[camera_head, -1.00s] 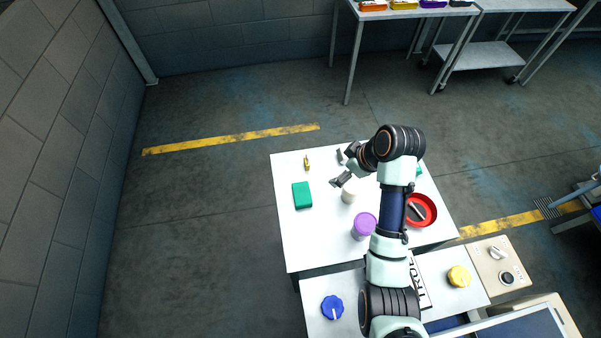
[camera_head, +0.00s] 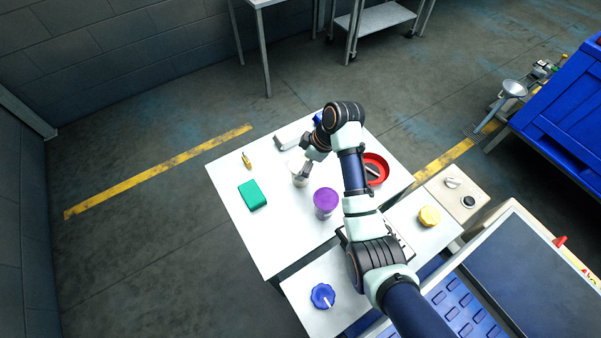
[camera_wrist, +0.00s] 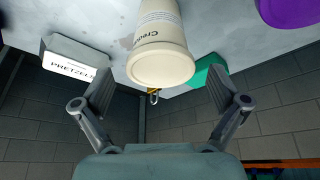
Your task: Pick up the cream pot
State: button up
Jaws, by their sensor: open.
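The cream pot (camera_wrist: 160,50) is a pale off-white tapered cup with printed lettering, part of it reading "Cre". It shows large in the wrist view, between and beyond the open fingers of my gripper (camera_wrist: 162,98). In the head view the cream pot (camera_head: 299,180) stands on the white table, with my gripper (camera_head: 304,167) right at it and partly covering it. My gripper is open, a finger on each side in the wrist view, and I see no contact with the pot.
A purple-lidded jar (camera_head: 326,202) stands close by on the white table (camera_head: 270,240). A green box (camera_head: 252,195), a small brass item (camera_head: 246,160) and a grey pretzels box (camera_wrist: 78,56) lie around the pot. A red bowl (camera_head: 384,163) sits right of my arm.

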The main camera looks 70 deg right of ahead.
jog(key=shift+x, duration=1.25)
jog(key=shift+r, duration=0.1)
jog(key=c, duration=1.1)
jog(key=shift+c, duration=0.2)
notch_tip(320, 180, up, 20)
jog(key=p, duration=1)
